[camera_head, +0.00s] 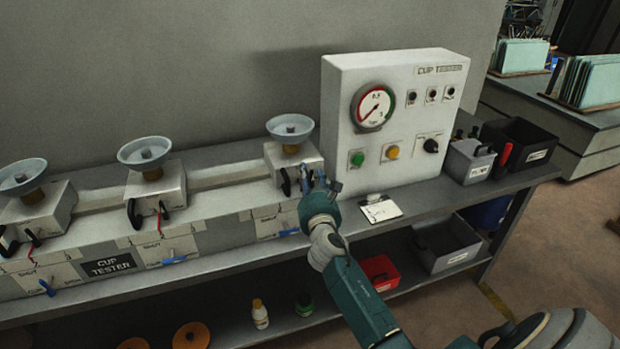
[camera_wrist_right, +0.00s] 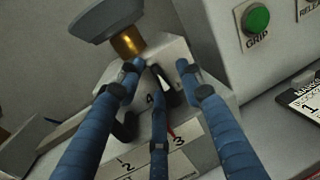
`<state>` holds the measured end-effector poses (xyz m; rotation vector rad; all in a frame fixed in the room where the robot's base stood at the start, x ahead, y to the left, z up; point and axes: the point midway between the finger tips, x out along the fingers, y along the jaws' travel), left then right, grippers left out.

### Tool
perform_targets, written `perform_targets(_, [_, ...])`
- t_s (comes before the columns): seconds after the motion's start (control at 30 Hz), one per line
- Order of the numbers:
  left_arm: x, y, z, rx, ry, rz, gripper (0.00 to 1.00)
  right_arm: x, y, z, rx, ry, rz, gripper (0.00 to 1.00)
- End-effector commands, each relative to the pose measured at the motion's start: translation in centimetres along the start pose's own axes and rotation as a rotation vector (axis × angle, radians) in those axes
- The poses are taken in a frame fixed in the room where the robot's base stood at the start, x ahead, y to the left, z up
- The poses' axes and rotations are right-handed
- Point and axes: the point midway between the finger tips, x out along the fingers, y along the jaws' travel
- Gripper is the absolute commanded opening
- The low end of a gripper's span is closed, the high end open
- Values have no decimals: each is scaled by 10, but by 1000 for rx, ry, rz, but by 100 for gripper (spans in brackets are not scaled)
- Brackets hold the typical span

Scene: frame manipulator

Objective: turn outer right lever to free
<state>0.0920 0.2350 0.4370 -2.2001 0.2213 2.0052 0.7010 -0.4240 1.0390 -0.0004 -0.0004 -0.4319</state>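The right-hand cup station (camera_head: 281,162) is a pale block with a grey cup (camera_head: 290,127) on a brass neck. In the wrist view a black lever (camera_wrist_right: 161,88) stands on its front face, with a red pointer (camera_wrist_right: 170,132) and a printed "3" below it. A second black lever (camera_head: 285,182) is at the left of the block. My right gripper (camera_head: 308,176) is at the block's front right. Its three blue fingers (camera_wrist_right: 158,82) are spread around the right-hand black lever; I cannot tell whether they touch it. My left gripper is not in view.
The white cup tester box (camera_head: 395,120), with a gauge and buttons, stands close to the right of the gripper. A white card (camera_head: 381,209) lies on the bench in front of it. Two more cup stations stand to the left. A blue lever (camera_head: 288,232) is on the panel below.

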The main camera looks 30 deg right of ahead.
Motion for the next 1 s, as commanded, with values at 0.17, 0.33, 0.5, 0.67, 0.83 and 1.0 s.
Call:
perform_targets(0.17, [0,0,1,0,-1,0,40,0,0,0,0,0,0,0])
perform_targets(0.33, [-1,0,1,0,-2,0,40,0,0,0,2,1,0,0])
perform_targets(0.5, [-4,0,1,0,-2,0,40,0,-1,1,30,7,-1,0])
perform_targets(0.67, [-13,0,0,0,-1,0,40,0,-1,3,103,23,-1,0])
perform_targets(0.83, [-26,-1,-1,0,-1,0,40,0,-3,4,229,48,-1,0])
perform_targets(1.0, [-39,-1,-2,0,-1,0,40,0,-4,5,384,79,-1,0])
